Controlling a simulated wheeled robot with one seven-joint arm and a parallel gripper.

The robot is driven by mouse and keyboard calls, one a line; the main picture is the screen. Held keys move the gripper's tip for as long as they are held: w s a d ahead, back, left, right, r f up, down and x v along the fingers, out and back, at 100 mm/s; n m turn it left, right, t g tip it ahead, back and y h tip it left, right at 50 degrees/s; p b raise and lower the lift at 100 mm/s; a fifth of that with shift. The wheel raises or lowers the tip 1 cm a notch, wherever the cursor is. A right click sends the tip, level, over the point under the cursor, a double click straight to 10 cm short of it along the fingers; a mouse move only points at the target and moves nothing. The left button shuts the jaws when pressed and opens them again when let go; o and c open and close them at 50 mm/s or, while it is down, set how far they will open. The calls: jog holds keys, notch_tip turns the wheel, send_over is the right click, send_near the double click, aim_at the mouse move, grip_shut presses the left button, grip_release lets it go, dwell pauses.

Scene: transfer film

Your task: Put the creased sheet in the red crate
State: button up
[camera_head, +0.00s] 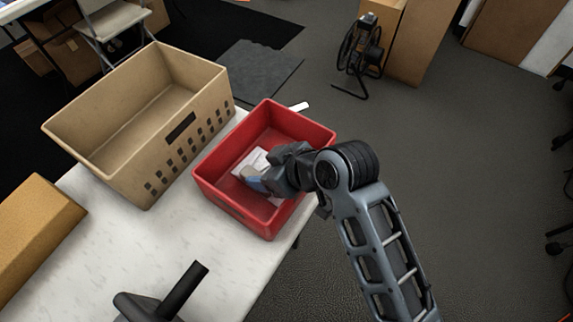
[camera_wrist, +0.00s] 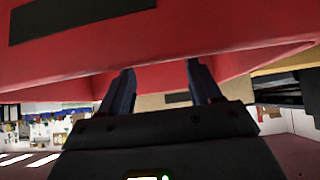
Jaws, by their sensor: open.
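The red crate (camera_head: 215,205) stands on the white table near its right edge. A white sheet (camera_head: 256,157) with faint grey marks shows inside the crate, apparently on its floor. Part of it is hidden behind my gripper (camera_head: 254,180). My gripper reaches over the crate's right side, with its fingertips inside the crate, close to the sheet. In the wrist view the two fingers (camera_wrist: 160,70) are apart with nothing visible between them. Red crate wall (camera_wrist: 200,30) fills the top of that view. I cannot tell whether the fingers touch the sheet.
A large empty tan crate (camera_head: 115,150) stands left of the red crate. A brown box (camera_head: 35,235) lies at the left edge. A dark object with a black handle (camera_head: 182,290) is at the front. A small white piece (camera_head: 299,107) shows behind the red crate. Bare tabletop (camera_head: 130,245) lies between.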

jog(key=v, duration=0.8)
jog(key=shift+d+f, duration=0.1)
